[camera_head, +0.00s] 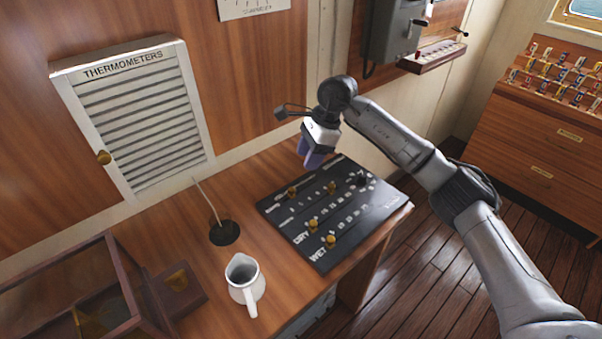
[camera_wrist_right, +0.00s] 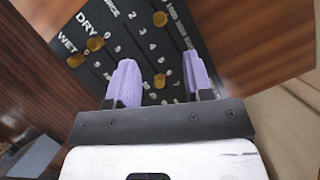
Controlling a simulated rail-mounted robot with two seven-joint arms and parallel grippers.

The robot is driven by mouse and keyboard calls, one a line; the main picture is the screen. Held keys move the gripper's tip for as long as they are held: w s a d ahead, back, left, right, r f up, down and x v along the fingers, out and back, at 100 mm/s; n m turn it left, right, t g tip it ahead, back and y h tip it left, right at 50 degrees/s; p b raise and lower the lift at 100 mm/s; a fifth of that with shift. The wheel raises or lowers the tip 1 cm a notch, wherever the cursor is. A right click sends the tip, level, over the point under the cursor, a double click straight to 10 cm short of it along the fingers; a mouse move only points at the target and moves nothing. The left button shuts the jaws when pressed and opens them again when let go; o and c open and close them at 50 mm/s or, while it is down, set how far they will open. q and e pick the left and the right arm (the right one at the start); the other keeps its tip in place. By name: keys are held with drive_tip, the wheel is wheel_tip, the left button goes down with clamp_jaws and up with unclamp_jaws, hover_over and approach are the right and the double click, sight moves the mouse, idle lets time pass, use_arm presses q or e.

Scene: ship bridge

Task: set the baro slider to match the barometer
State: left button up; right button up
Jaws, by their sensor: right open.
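The black slider board (camera_head: 340,215) lies on the wooden desk, with brass knobs and white lettering. DRY and WET are readable at its near end. The knob in the row nearest the wall (camera_head: 292,192) seems to be the baro slider; it also shows in the right wrist view (camera_wrist_right: 160,18), but its label is not clearly readable. My right gripper (camera_head: 312,161) is open and empty, with purple fingers pointing down above the wall side of the board. In the right wrist view my right gripper (camera_wrist_right: 160,68) has its fingers spread over the board. I cannot identify a barometer. My left gripper is out of view.
A glass-sided wooden case (camera_head: 75,300) is at lower left. A louvred THERMOMETERS box (camera_head: 138,120) hangs on the wall. Desk between jug and board is clear.

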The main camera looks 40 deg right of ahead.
drive_tip(key=v, duration=0.4)
idle(0.6)
drive_tip(key=shift+f, duration=0.1)
